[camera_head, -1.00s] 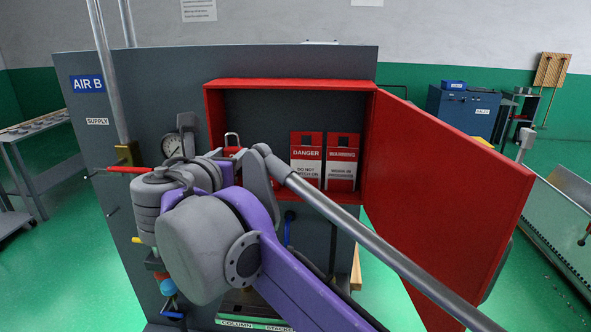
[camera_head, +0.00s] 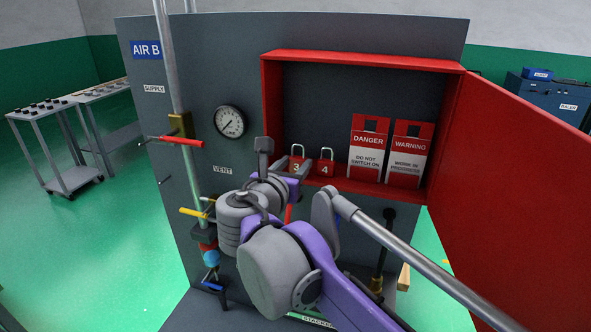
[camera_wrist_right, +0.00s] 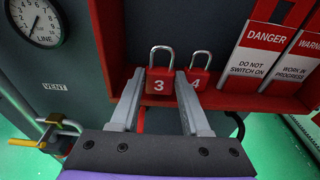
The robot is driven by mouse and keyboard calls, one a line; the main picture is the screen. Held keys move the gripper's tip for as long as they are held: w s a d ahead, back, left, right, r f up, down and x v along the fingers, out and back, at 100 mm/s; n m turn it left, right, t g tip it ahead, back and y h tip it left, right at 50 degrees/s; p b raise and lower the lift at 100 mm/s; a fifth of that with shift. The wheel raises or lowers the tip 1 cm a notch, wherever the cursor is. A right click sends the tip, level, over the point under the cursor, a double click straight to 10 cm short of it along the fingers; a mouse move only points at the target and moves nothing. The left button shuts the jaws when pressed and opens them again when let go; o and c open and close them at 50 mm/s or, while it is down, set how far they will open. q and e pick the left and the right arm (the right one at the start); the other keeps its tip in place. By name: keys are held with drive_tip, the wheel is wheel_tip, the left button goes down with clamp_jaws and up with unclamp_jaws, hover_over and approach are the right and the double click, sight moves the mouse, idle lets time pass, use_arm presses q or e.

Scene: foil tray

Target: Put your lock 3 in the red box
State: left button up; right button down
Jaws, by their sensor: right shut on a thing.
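The red box (camera_head: 360,60) is mounted on the grey panel, with its door (camera_head: 510,190) swung open to the right. Lock 3 (camera_wrist_right: 160,84), red with a silver shackle, is upright between the fingers of my right gripper (camera_wrist_right: 159,77), which is shut on it. In the head view lock 3 (camera_head: 296,166) shows at the box's lower left, partly behind the gripper (camera_head: 283,176). Whether its base touches the box floor cannot be told. Lock 4 (camera_head: 326,167) stands just right of it, close to the right finger in the wrist view. My left gripper is not in view.
A danger tag (camera_head: 367,145) and a warning tag (camera_head: 408,152) stand in the box, right of the locks. A gauge (camera_head: 229,121), a pipe with a red-handled valve (camera_head: 182,140) and a yellow handle (camera_head: 194,213) are to the left. The box's upper middle is clear.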

drive_tip(key=shift+s+f, duration=0.1)
drive_tip(key=shift+f, duration=0.3)
drive_tip(key=shift+f, duration=0.15)
drive_tip(key=shift+c, duration=1.9)
unclamp_jaws()
